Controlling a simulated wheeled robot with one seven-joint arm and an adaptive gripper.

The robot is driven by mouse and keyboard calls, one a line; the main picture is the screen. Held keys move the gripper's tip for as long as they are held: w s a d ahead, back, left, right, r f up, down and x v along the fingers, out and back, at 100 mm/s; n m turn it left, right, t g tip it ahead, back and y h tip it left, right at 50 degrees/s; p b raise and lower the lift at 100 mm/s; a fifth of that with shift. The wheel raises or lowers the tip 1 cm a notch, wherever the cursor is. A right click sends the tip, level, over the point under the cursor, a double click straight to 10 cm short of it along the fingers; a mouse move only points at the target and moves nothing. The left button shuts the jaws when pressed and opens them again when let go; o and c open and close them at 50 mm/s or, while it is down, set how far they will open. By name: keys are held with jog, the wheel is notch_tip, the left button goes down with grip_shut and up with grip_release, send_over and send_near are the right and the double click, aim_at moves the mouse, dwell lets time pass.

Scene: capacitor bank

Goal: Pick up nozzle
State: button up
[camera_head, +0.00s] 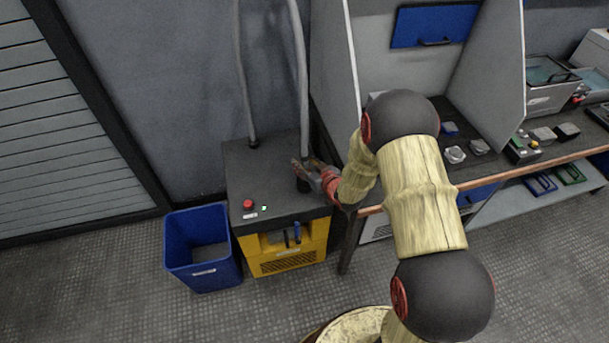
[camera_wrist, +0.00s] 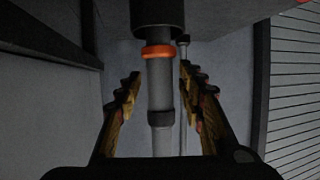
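The nozzle appears to be the grey tube (camera_wrist: 160,85) with an orange ring and a dark collar, upright in the middle of the wrist view. One end meets a wide black cylinder (camera_wrist: 158,15). My gripper (camera_wrist: 160,75) is open, with one finger on each side of the tube and a visible gap on both sides. In the head view my gripper (camera_head: 308,172) is at the foot of the right grey hose (camera_head: 302,75), above the black top of the yellow machine (camera_head: 288,258). The nozzle itself is mostly hidden there by my gripper.
A second hose (camera_head: 244,75) rises from the machine's top at the left. A red button (camera_head: 248,204) sits near its front. A blue bin (camera_head: 203,280) stands left of it. A workbench (camera_head: 480,180) with a grey partition (camera_head: 337,60) is close on the right.

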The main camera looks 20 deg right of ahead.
grip_shut()
dwell(0.7)
